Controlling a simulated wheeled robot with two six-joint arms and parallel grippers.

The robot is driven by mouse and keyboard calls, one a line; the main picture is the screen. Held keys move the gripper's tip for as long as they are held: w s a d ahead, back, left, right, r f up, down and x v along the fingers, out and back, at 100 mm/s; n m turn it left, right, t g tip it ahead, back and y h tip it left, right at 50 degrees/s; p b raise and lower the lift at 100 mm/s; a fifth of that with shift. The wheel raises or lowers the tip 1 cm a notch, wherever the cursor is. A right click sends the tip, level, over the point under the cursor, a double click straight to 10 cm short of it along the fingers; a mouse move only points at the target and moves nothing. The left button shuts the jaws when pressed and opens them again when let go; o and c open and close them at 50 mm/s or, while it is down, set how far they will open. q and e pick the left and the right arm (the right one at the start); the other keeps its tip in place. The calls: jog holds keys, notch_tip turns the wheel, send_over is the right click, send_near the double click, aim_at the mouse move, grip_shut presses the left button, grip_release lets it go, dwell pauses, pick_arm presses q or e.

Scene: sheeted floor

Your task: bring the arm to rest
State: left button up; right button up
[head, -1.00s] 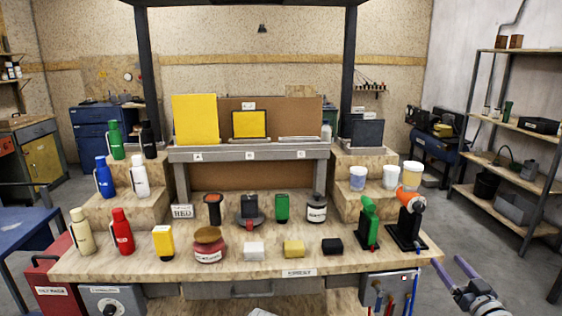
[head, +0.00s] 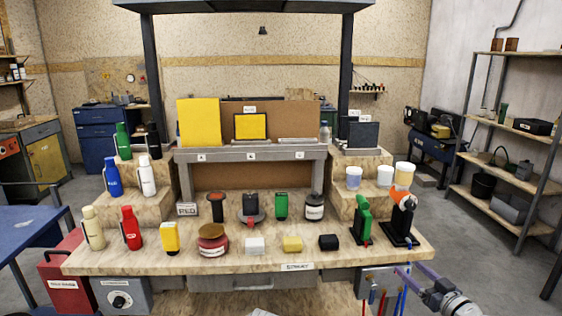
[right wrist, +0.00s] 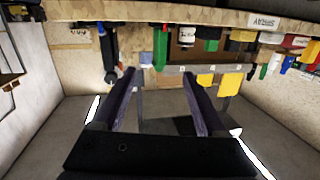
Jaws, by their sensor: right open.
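My right gripper (head: 409,266) is at the front right corner of the wooden workbench (head: 345,257), low in the head view. Its two purple-grey fingers stand apart with nothing between them. In the right wrist view the open fingers (right wrist: 158,85) also show empty, with the bench and its goods appearing upside down along the top. In the head view the fingertips overlap the bench's front edge. I cannot tell whether they touch it. My left gripper is not in view.
Near my right gripper on the bench stand an orange-and-black tool (head: 401,215) and a green-and-black one (head: 363,220). Bottles, jars and blocks fill the bench. Floor to the right, before the shelf (head: 510,120), is clear.

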jog(key=s+a+f+n+g+y+p, duration=0.2)
jog(key=a+g+p, duration=0.25)
jog(key=a, duration=0.75)
jog(key=s+a+f+n+g+y+p, duration=0.15)
jog(key=s+a+g+p, duration=0.35)
jog(key=a, duration=0.6)
jog(key=s+a+m+g+h+p, duration=0.2)
jog(key=s+a+g+h+p, duration=0.4)
jog(key=s+h, duration=0.3)
jog(key=shift+s+r+g+h+p, duration=0.15)
jog(key=shift+s+g+h+p, duration=0.25)
jog(key=shift+s+g, duration=0.3)
